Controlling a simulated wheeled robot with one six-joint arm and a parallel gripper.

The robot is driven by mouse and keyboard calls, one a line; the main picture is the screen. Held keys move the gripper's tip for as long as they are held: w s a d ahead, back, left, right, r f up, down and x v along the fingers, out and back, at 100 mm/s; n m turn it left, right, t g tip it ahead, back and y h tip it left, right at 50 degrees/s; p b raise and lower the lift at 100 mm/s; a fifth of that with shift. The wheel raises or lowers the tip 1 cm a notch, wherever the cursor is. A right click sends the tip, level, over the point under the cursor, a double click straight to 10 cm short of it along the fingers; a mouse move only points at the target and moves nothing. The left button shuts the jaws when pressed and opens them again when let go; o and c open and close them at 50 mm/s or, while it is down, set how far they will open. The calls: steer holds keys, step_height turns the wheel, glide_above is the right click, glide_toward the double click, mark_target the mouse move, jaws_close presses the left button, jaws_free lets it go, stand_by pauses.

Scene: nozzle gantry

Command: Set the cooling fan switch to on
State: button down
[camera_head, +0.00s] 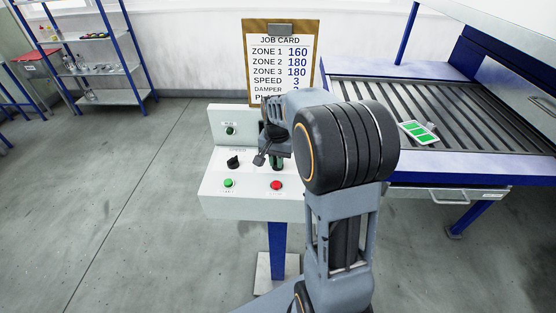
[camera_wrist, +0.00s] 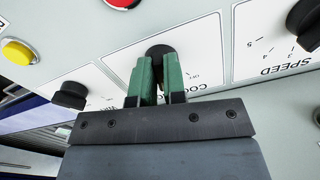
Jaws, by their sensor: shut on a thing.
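The cooling fan switch (camera_wrist: 158,49) is a black rotary knob on a white plate marked "COOL…" in the wrist view. The rest of the word is hidden behind my fingers. My gripper (camera_wrist: 158,68) has its green fingers on either side of the knob and is shut on it. The fingers cover most of the knob, so I cannot tell which mark it points to. In the head view my gripper (camera_head: 277,163) is over the white control console (camera_head: 213,193), and my arm hides the switch there.
A SPEED knob (camera_wrist: 306,24) is close on the right, and another black knob (camera_wrist: 69,95) is on the left. Yellow (camera_wrist: 18,51) and red (camera_wrist: 120,3) buttons are near the top. A job card (camera_head: 280,58) stands behind the console, and a roller conveyor (camera_head: 470,110) is on the right.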

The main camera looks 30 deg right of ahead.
steer(key=shift+w+m, duration=0.1)
steer(key=shift+m, duration=1.8)
steer(key=c, duration=1.2)
jaws_free()
step_height(320, 180, up, 14)
steer(key=shift+f, duration=0.1)
